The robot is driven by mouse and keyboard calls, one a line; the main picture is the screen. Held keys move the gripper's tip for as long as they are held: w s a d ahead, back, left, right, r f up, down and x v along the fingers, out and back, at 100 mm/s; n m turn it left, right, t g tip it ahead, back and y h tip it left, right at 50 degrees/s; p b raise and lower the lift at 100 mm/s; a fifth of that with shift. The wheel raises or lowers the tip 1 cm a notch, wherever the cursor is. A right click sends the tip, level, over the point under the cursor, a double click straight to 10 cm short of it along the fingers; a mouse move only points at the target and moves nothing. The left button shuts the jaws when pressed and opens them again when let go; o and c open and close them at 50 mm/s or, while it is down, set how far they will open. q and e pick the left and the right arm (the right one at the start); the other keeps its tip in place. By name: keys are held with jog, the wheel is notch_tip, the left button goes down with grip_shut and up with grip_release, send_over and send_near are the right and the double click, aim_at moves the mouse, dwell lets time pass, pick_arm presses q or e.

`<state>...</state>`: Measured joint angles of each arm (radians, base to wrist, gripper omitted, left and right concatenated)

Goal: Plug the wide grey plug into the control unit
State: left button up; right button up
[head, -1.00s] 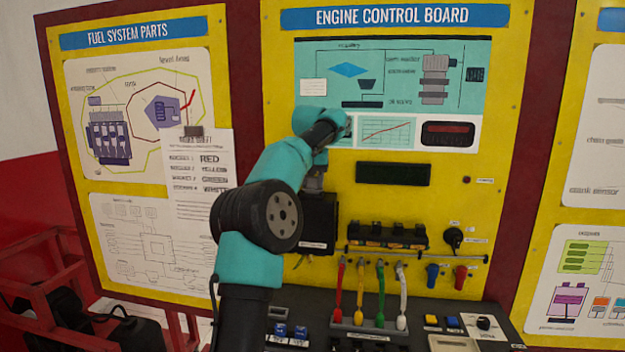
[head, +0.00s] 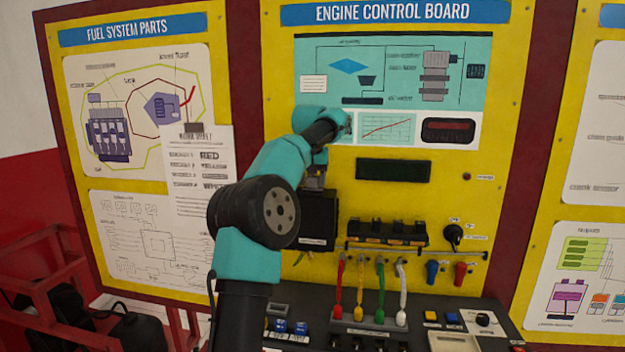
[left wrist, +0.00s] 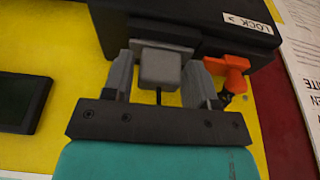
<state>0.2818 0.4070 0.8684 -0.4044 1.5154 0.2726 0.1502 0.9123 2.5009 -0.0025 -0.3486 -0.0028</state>
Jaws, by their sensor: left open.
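The control unit (head: 318,221) is a black box on the yellow engine control board. It fills the top of the left wrist view (left wrist: 185,15), with a "LOCK" label and an orange lever (left wrist: 224,64) at its side. The wide grey plug (left wrist: 160,68) is at the unit's edge; whether it is fully seated I cannot tell. My left gripper (left wrist: 158,76) is open, with one grey finger on each side of the plug. In the head view the left gripper (head: 315,181) is just above the unit, partly hidden by my arm. My right gripper is not in view.
Red, yellow, green and white cables (head: 380,290) hang below a black coil row (head: 387,233). A dark console (head: 290,322) with switches juts out below. A paper sheet (head: 197,170) hangs left of the arm. A dark display (head: 393,169) is on the board to the right.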

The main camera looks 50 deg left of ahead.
pick_arm(q)
jog(key=shift+v, duration=2.75)
jog(key=shift+w+a+r, duration=0.1)
jog(key=shift+r, duration=0.8)
jog(key=o, duration=0.5)
jog(key=shift+o, duration=0.2)
